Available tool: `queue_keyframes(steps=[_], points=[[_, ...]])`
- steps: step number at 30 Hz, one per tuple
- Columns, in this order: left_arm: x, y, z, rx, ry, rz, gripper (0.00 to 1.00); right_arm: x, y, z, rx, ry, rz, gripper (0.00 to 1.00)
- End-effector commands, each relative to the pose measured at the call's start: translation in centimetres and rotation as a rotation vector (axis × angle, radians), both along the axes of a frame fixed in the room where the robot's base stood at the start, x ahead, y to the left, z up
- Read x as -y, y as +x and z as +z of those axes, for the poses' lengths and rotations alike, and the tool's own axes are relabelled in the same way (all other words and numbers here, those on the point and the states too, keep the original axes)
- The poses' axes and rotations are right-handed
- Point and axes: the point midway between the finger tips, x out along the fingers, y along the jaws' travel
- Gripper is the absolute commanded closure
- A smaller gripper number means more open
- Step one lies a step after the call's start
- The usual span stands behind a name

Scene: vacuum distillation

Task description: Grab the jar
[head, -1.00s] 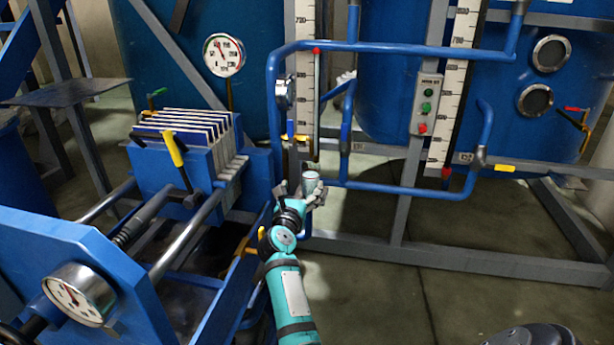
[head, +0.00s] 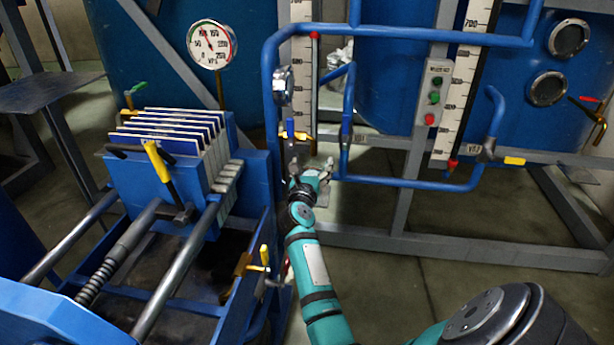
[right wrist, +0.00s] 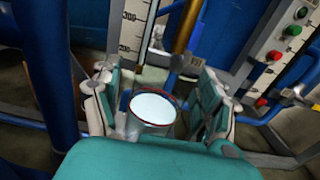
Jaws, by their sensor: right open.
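The jar (right wrist: 152,110), a small cylinder with a pale round top and a thin red rim, is in the right wrist view. It is between the spread fingers of my right gripper (right wrist: 157,85), with a gap showing on its right side. Whether it touches the left finger I cannot tell. In the head view my right gripper (head: 311,170) is open beside the blue pipe frame, and the jar is hard to make out there. My left gripper is not in view.
Blue pipes (head: 410,184) and a grey frame stand just past and right of my gripper. A filter press (head: 185,160) with a yellow-handled lever is on the left. A button box (head: 433,92) hangs on a post. Open floor (head: 420,285) lies at lower right.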

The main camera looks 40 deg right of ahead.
Motion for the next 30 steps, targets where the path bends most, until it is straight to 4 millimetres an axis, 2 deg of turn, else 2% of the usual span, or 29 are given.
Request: queue_keyframes(steps=[6, 24, 30], points=[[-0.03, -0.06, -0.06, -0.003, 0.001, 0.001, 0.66, 0.01, -0.03, -0.06, -0.001, 0.000, 0.000, 0.23], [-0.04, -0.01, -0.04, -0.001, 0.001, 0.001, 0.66, -0.01, 0.00, -0.03, 0.000, 0.000, 0.001, 1.00], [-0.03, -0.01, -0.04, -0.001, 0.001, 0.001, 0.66, -0.01, 0.01, 0.04, 0.001, -0.001, 0.001, 1.00]])
